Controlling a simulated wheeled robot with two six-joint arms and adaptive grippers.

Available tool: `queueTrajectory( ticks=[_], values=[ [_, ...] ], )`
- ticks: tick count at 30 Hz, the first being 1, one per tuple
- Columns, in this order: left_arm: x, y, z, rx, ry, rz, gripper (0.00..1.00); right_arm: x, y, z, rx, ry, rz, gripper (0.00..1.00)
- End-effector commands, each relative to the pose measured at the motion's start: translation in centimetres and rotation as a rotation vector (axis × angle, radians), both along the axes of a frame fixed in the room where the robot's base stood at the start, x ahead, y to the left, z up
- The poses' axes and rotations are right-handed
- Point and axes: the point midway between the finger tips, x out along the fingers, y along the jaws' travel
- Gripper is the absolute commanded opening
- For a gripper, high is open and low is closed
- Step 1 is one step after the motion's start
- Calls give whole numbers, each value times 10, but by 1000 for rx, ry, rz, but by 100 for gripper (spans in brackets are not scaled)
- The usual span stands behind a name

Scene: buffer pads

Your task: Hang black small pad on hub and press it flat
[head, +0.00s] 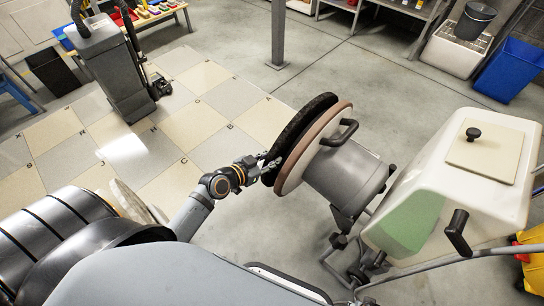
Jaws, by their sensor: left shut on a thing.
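The black pad (296,125) is a dark round disc standing on edge in the middle of the head view. It lies against or very close to the brownish round face of the hub (318,140), on the end of a grey cylindrical machine head (345,175). I cannot tell whether they touch all round. My left gripper (268,165) is at the pad's lower left edge and is shut on it. The fingertips are partly hidden against the dark pad. My right gripper is not in the view.
A cream machine tank (495,195) with a lid stands at the right. A grey upright machine (118,75) stands at the upper left by a checkered tile floor (195,125). A blue bin (508,70) and shelves are at the back. The concrete floor behind the pad is clear.

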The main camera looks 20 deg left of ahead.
Motion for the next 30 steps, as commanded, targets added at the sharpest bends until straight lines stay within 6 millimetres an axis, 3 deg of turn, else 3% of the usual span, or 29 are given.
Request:
queueTrajectory(
  ticks=[9,10,15,25,30],
  values=[
    [-2,0,1,0,1,-1,7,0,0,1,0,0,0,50],
    [-2,0,1,0,1,-1,29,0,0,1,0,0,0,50],
    [-2,0,1,0,0,-1,51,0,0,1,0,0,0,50],
    [-5,2,0,2,3,-1,51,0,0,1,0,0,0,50],
    [-29,12,11,8,3,-6,51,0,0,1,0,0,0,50]
  ],
)
